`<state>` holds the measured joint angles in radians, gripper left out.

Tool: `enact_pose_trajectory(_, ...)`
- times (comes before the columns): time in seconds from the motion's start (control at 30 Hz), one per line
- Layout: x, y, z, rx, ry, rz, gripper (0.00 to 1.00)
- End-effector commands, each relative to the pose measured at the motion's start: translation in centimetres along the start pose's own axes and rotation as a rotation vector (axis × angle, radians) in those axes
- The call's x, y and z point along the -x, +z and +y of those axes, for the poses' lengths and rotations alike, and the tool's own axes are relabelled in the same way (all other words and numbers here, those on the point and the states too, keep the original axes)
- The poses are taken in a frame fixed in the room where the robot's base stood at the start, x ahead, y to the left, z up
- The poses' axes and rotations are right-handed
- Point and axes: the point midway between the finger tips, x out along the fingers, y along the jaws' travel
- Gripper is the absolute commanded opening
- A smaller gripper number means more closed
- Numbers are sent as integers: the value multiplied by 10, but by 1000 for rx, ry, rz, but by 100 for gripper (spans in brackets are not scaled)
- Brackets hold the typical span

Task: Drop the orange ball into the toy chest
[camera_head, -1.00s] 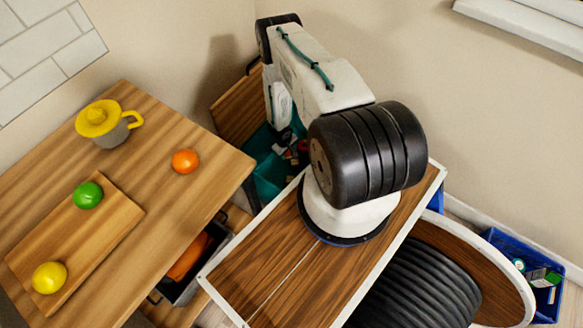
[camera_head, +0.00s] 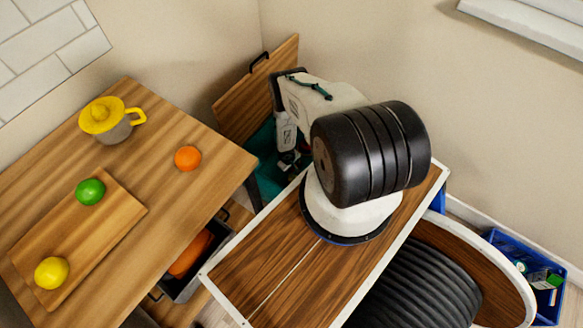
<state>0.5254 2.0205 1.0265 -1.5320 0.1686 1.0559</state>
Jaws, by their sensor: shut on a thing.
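A teal box (camera_head: 268,176), which looks like the toy chest, stands at the wall behind the wooden table, with its wooden lid (camera_head: 262,95) raised. My gripper (camera_head: 291,162) is low at the box opening, pointing down. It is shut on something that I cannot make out. The arm and the table hide much of the box inside. An orange round thing (camera_head: 187,158) rests on the wooden table, apart from my gripper. I cannot tell whether it is the orange ball or a fruit.
The table (camera_head: 150,215) also bears a grey pot with a yellow lid (camera_head: 108,121) and a board (camera_head: 110,217) with a green (camera_head: 90,192) and a yellow fruit (camera_head: 51,272). An open drawer (camera_head: 183,290) holds an orange thing (camera_head: 190,254). A blue crate (camera_head: 497,239) stands right.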

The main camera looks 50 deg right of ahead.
Motion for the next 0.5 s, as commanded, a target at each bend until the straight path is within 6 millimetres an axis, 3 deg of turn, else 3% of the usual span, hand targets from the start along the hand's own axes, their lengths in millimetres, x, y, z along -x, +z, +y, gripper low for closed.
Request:
enact_pose_trajectory(0.27,-3,-1,0,0,0,1,25)
enact_pose_trajectory(0.3,-3,0,0,0,0,1,57)
enact_pose_trajectory(0.37,-3,0,0,0,0,1,73)
enact_pose_trajectory(0.5,-3,0,0,0,0,1,73)
